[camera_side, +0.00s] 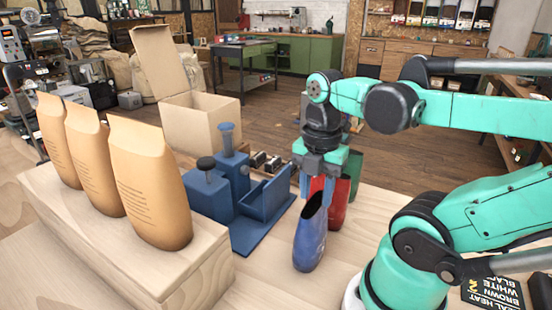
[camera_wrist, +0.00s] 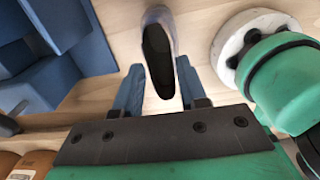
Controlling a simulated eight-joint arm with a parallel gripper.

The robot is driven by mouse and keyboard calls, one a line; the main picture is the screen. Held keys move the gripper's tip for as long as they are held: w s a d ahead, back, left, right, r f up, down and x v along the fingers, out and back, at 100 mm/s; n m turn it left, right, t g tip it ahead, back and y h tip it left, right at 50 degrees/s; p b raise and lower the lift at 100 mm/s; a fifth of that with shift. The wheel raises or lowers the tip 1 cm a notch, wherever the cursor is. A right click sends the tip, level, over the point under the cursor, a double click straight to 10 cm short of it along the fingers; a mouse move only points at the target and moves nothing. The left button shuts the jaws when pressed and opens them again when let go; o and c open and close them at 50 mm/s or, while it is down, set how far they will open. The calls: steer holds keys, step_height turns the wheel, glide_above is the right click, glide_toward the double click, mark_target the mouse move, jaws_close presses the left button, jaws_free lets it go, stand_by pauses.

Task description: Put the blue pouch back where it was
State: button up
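The blue pouch (camera_side: 309,240), open at the top with a dark inside, is upright with a slight lean at the front of the light wood table. It also shows in the wrist view (camera_wrist: 155,16), mouth towards the camera. My gripper (camera_side: 308,190) points down at its top edge. In the wrist view my two blue fingers (camera_wrist: 160,82) are apart, with the near part of the pouch's mouth between them; the right finger is close to its side and a gap shows at the left. I cannot tell whether they touch. The pouch's earlier place is not marked.
A red pouch (camera_side: 338,208) and a green pouch (camera_side: 354,172) stand close behind the blue one. A blue fixture (camera_side: 262,198) with posts is to the left. Several tan bags, such as one (camera_side: 150,185), stand on a wood block (camera_side: 200,270). An open cardboard box (camera_side: 200,125) is behind.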

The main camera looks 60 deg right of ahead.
step_height(320, 180, up, 10)
steer(key=f, duration=0.1)
steer(key=w+a+f+m+t, duration=0.6)
steer(key=w+f+m+t, duration=0.1)
steer(key=m, duration=1.1)
steer(key=w+f, duration=0.1)
steer(key=w, duration=0.1)
steer(key=shift+w+a+f, duration=0.25)
steer(key=shift+w, duration=0.1)
